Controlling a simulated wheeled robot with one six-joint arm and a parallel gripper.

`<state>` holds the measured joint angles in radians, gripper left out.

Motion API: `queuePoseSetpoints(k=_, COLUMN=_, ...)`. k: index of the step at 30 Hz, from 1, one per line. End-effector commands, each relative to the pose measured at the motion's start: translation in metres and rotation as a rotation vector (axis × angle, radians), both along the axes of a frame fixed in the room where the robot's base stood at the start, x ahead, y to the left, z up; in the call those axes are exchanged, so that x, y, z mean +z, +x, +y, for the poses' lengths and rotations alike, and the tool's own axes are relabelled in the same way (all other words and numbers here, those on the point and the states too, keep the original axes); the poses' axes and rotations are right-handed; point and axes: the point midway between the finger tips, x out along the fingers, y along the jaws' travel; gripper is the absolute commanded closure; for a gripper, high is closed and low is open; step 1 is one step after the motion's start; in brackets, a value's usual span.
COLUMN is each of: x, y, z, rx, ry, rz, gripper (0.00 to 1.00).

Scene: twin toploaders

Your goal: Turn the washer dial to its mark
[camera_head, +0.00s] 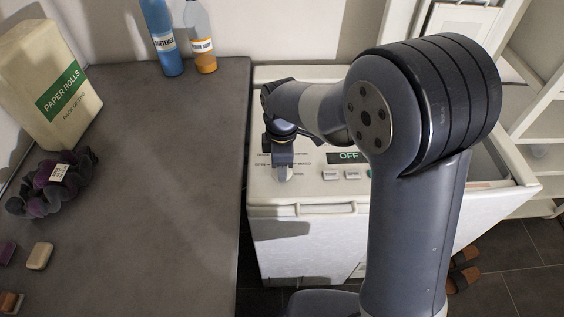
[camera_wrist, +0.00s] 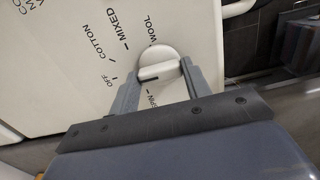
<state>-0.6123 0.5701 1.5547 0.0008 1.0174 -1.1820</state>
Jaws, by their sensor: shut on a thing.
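The washer (camera_head: 300,238) is a white toploader with a control panel on top. Its dial (camera_wrist: 157,58) is a round off-white knob with a raised grip bar, ringed by the printed words OFF, COTTON, MIXED, WOOL and SPIN. My gripper (camera_wrist: 158,76) is shut on the dial, one finger on each side of the grip bar. A dark line runs along the bar; I cannot tell for sure which word it points at. In the head view my gripper (camera_head: 283,166) reaches down to the panel's left part and hides most of the dial.
The panel display (camera_head: 347,157) reads OFF, with small buttons (camera_head: 330,175) below it. A grey counter (camera_head: 190,190) stands left of the washer, holding paper rolls (camera_head: 50,90), a blue softener bottle (camera_head: 162,40), a soap bottle (camera_head: 202,45) and a dark purple bundle (camera_head: 50,185).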

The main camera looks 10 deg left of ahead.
Motion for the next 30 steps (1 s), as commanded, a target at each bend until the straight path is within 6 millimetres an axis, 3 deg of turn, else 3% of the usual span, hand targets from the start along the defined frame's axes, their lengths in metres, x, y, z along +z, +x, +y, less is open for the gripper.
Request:
queuePoseSetpoints(k=14, x=0.0, y=0.0, z=0.0001, rx=0.014, ry=0.0, rz=0.0, gripper=0.77)
queuePoseSetpoints(k=15, x=0.0, y=0.0, z=0.0001, rx=0.013, ry=0.0, rz=0.0, gripper=0.53)
queuePoseSetpoints(k=23, x=0.0, y=0.0, z=0.0001, rx=0.013, ry=0.0, rz=0.0, gripper=0.33)
queuePoseSetpoints(k=30, x=0.0012, y=0.0002, z=0.0001, rx=0.013, ry=0.0, rz=-0.001, gripper=0.33)
